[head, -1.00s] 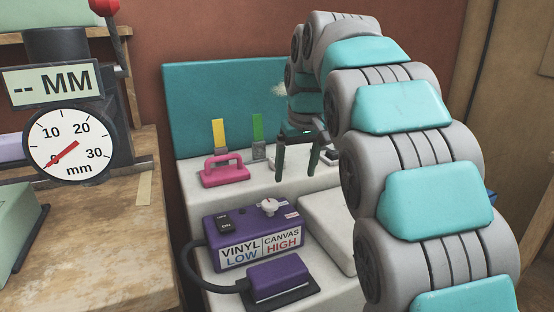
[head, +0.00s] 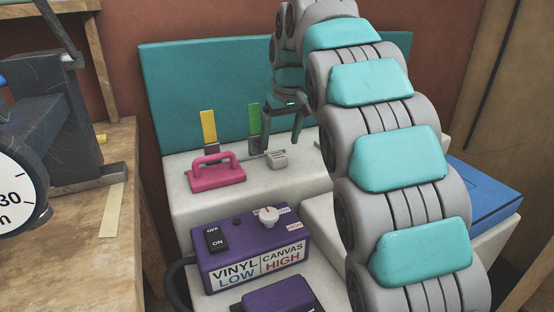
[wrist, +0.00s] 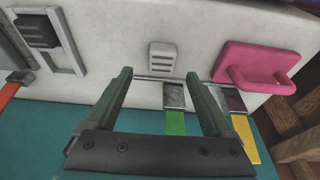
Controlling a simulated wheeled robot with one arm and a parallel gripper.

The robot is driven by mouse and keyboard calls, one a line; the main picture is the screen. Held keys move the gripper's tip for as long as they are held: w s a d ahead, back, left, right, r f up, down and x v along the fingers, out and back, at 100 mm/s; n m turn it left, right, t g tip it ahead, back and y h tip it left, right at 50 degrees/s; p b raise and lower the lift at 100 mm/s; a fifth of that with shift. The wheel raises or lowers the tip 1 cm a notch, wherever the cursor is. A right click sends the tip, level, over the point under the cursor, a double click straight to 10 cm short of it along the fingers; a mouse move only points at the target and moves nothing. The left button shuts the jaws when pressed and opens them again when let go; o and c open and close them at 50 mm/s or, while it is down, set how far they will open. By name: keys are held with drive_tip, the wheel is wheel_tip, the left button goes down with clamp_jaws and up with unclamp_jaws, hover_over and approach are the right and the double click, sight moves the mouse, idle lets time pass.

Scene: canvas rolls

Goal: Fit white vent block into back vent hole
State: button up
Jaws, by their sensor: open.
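The small white vent block (head: 277,160), with dark slots on its face, sits on the white surface right of the pink handle. In the wrist view the white vent block (wrist: 162,56) is just beyond the fingertips, roughly in line with the gap between them. My gripper (head: 284,138) is open and empty, near the teal panel and behind the block in the head view. Its two fingers also show spread apart in the wrist view (wrist: 158,75). I cannot tell for certain which opening is the back vent hole.
A green-handled tool (head: 254,122) and a yellow-handled tool (head: 209,125) stand by the teal panel (head: 180,85). A pink handle (head: 216,175) is in front. A purple control box (head: 250,262) and a blue box (head: 482,190) are nearby. A dark ribbed piece (wrist: 37,30) sits by a grey frame.

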sight(277, 155)
drive_tip(key=shift+p+x, duration=0.4)
drive_tip(key=shift+x, duration=2.15)
drive_tip(key=shift+s+a, duration=0.1)
drive_tip(key=shift+s, duration=0.05)
clamp_jaws()
